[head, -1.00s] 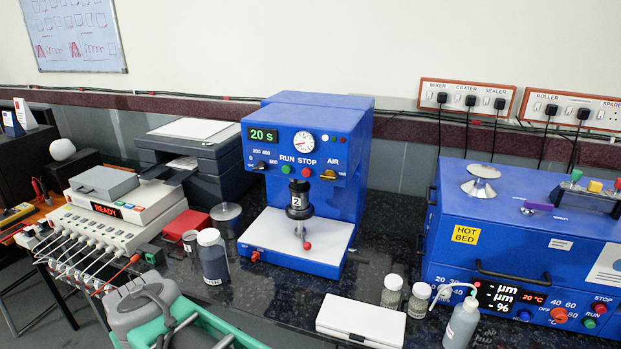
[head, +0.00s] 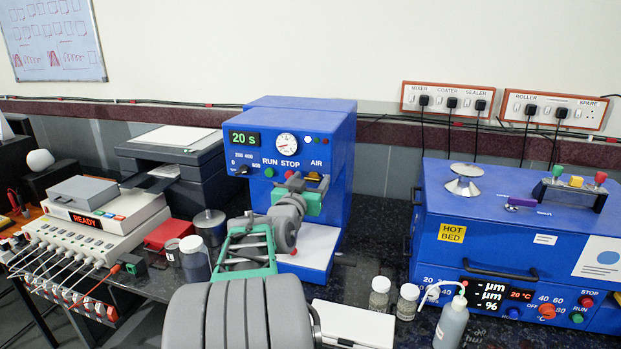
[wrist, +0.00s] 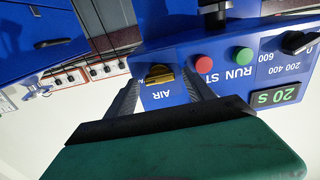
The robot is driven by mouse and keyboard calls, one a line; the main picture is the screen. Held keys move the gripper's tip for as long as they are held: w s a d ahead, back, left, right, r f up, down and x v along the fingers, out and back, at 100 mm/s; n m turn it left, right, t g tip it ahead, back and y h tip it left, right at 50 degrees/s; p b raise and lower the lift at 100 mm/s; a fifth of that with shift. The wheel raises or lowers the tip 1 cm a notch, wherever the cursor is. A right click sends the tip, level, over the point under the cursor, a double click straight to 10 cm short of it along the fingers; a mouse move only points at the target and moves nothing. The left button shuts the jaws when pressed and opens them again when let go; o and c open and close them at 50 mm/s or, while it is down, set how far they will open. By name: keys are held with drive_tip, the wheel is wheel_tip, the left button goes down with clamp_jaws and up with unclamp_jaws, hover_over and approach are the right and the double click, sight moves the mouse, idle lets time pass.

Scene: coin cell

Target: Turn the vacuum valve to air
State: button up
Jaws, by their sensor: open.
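The vacuum valve is a yellow knob (head: 314,176) under the word AIR on the front of the blue machine (head: 340,150). In the wrist view, which is upside down, the knob (wrist: 160,74) shows between and just beyond the two dark fingers. My gripper (head: 308,185) is open, close in front of the panel at the knob. Its fingers (wrist: 163,88) lie on either side of the AIR label, and no contact with the knob can be made out. The gripper and arm hide the machine's lower middle, including its press column.
RUN and STOP buttons, a black dial (wrist: 298,42) and a 20 s display (head: 244,139) share the panel. A blue hot bed machine (head: 540,230) stands right. A white box (head: 352,324), small jars and a wash bottle (head: 451,325) stand in front. A dark jar (head: 195,260) stands left.

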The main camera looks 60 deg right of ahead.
drive_tip(key=shift+d, duration=0.1)
clamp_jaws()
idle(0.7)
